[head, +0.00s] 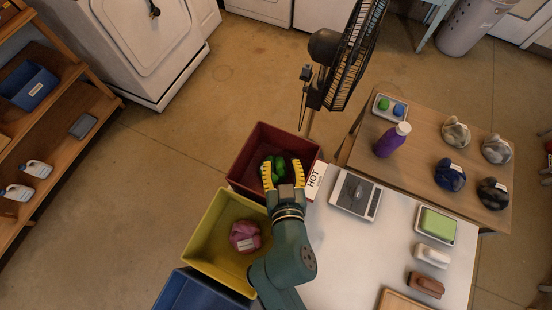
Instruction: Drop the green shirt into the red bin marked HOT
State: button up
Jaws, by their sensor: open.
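The red bin (252,140) stands left of the white table's far corner, with a white HOT sign (313,180) at its right side. The green shirt (279,163) is a small bunched lump seen within the bin's outline, just beyond and between my fingertips. My gripper (282,171) has yellow fingers spread apart over the bin. The gripper hides part of the shirt and of the bin's near side. From this one view I cannot tell how deep the shirt lies or whether a finger touches it.
A yellow bin (208,225) with a pink bundle (245,236) is nearer, then a blue bin (178,290). A scale (355,195) is on the white table (380,237). A fan (345,60) stands beyond the red bin. A purple bottle (391,140) stands on the wooden table.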

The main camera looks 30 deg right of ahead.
jog(key=v, duration=0.6)
jog(key=shift+r, duration=0.15)
jog(key=shift+s, duration=0.15)
jog(key=w+d+r+m+t+h+p, duration=0.1)
jog(key=w+r+m+t+p, duration=0.3)
jog(key=r, duration=1)
jog(key=w+d+r+t+p, duration=0.1)
jog(key=w+r, duration=0.4)
jog(key=r, duration=0.8)
jog(key=a+r+n+t+y, duration=0.2)
jog(key=r+n+y, duration=0.1)
jog(key=r, duration=0.4)
jog(key=a+r+n+t+y, duration=0.2)
jog(key=a+r+n+y, duration=0.1)
jog(key=r+n, duration=0.2)
notch_tip(320, 180, up, 2)
jog(key=shift+s+a+t+p, duration=0.25)
jog(key=shift+s+t+p, duration=0.05)
